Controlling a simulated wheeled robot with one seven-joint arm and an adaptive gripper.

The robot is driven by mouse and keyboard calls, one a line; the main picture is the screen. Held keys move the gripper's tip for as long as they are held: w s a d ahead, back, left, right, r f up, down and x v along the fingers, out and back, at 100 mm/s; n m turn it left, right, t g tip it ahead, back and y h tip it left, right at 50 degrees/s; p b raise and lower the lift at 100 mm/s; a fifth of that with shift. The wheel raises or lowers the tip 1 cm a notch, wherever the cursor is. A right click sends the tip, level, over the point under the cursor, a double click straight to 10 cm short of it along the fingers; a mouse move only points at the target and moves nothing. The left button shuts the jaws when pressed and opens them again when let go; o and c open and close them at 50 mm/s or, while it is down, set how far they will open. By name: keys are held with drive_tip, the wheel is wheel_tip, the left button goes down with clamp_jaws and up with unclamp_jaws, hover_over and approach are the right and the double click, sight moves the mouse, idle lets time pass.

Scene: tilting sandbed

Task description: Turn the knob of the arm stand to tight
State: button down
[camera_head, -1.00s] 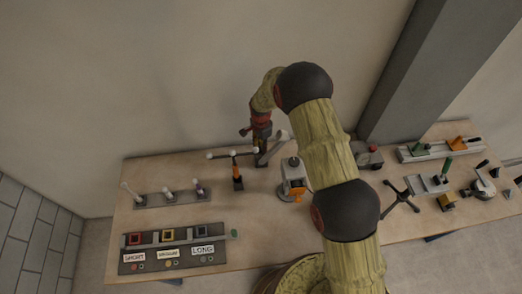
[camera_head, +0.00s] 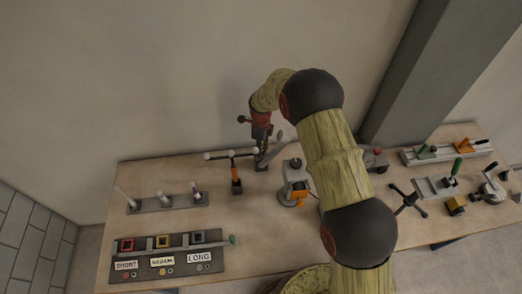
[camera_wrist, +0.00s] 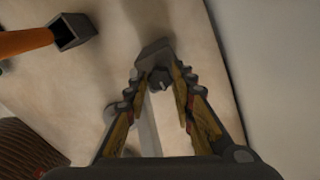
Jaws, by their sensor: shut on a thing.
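The arm stand (camera_head: 274,146) is a grey post with a slanting pale arm near the back edge of the table, partly hidden by my gripper in the head view. In the wrist view its pale bar (camera_wrist: 152,128) runs below the fingers. Its small dark knob (camera_wrist: 161,80) sits between my fingertips. My gripper (camera_wrist: 160,84) points down from above and is shut on the knob, with a finger on each side. In the head view my gripper (camera_head: 262,143) shows over the stand. The knob is hidden there, and its tight or loose setting cannot be read.
A T-shaped tool with an orange shaft (camera_head: 236,174) stands close left of the stand. A grey and orange device (camera_head: 295,183) stands to the right. Racks with pegs and labelled sockets (camera_head: 170,262) fill the left. The wall (camera_head: 190,80) is close behind.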

drive_tip(key=shift+m, duration=0.6)
drive_tip(key=shift+w+r, duration=0.1)
drive_tip(key=c, duration=1.5)
unclamp_jaws()
drive_tip(key=shift+c, duration=0.2)
drive_tip(key=shift+o, duration=0.2)
wheel_tip(320, 180, up, 12)
